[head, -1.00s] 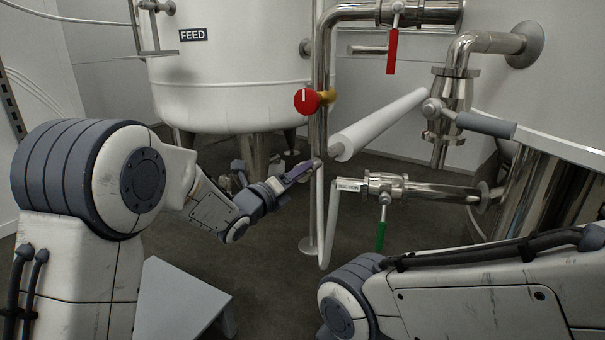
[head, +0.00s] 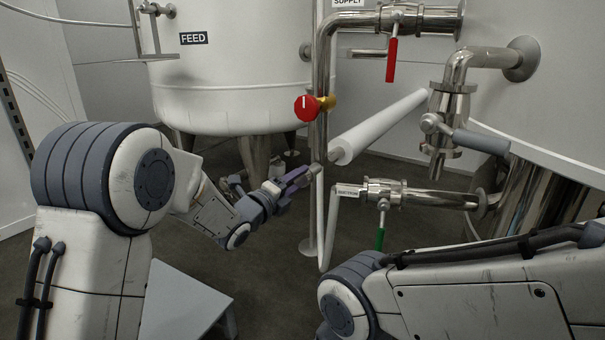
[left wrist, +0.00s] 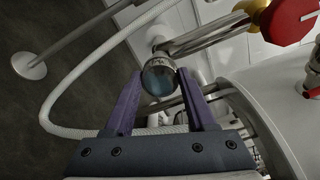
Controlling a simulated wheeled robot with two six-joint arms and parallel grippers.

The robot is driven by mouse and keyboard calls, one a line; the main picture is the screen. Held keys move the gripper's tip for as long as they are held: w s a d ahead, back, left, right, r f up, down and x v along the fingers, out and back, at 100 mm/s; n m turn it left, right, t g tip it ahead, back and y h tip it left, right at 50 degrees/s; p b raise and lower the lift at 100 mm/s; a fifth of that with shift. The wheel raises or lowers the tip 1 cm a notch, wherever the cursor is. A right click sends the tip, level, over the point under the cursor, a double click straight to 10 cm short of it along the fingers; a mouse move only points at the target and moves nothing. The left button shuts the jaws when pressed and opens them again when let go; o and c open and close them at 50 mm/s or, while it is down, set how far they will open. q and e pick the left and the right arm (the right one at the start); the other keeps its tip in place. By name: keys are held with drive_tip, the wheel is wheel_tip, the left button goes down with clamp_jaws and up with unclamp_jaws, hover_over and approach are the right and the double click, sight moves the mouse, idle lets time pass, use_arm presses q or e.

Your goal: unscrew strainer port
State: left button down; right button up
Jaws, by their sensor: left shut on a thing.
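The strainer port shows in the left wrist view as a round metal cap (left wrist: 158,76) with a bluish end face, on the end of a shiny pipe. In the head view it is a small metal stub (head: 319,171) low on the vertical pipe, partly hidden by my fingers. My left gripper (head: 304,177) reaches it from the left. In the left wrist view its two purple fingers (left wrist: 159,80) stand on either side of the cap, shut on it. The cap is still at the pipe end. My right arm is at lower right; its gripper is out of view.
A red knob (head: 307,107) sits on the vertical pipe above the port. A white sleeved pipe (head: 378,127) runs up to the right. A green-handled valve (head: 380,238) and a red handle (head: 392,60) are to the right. The white FEED tank (head: 225,95) stands behind.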

use_arm(q)
drive_tip(key=shift+d+r, duration=0.1)
drive_tip(key=shift+r, duration=0.05)
drive_tip(key=n+p, duration=0.2)
drive_tip(key=n, duration=0.3)
idle(0.3)
drive_tip(key=n+p, duration=0.3)
drive_tip(key=n, duration=0.2)
drive_tip(key=shift+d, duration=0.1)
